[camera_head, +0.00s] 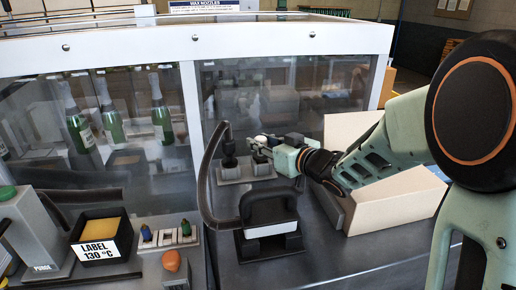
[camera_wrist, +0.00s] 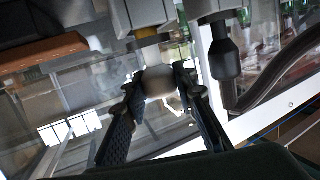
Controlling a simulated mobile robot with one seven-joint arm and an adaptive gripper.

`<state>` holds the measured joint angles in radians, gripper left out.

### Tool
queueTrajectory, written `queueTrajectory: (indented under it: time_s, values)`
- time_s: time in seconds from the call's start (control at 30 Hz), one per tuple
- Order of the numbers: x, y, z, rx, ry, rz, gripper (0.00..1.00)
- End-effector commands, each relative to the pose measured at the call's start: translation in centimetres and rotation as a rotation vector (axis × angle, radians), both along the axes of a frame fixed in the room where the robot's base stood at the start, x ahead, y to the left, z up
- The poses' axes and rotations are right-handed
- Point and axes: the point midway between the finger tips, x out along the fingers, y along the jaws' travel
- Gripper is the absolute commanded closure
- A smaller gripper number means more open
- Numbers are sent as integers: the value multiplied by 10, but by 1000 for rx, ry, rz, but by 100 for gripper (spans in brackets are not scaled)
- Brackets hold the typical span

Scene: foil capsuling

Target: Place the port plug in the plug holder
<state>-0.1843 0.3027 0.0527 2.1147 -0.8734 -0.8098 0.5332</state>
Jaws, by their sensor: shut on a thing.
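My gripper (camera_head: 257,143) reaches in from the right, in front of the clear panel of the cabinet. In the wrist view its two black fingers (camera_wrist: 158,82) are shut on a rounded grey-brown piece (camera_wrist: 160,80), which looks like the port plug. In the head view the fingertips mostly hide it. A pale two-part block (camera_head: 233,174), which may be the plug holder, stands just below my gripper. Grey blocks (camera_wrist: 146,14) show near the fingertips in the wrist view; a gap between plug and blocks cannot be judged.
A black nozzle (camera_head: 228,147) on a thick hose (camera_head: 205,190) stands left of my gripper, and also shows in the wrist view (camera_wrist: 225,62). A black stand (camera_head: 268,210) is in front. A cardboard box (camera_head: 395,200) lies right, under my arm. A labelled wax pot (camera_head: 100,235) stands left.

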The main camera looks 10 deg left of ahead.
Motion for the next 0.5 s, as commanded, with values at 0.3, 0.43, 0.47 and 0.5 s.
queueTrajectory:
  time_s: [0.3, 0.43, 0.47, 0.5]
  values:
    - [0, -3, -5, 0, -1, 0, 100]
    - [0, -3, -9, 0, -1, 0, 100]
    - [0, -3, -10, 1, -1, 0, 100]
    - [0, -3, -9, 0, -1, 1, 70]
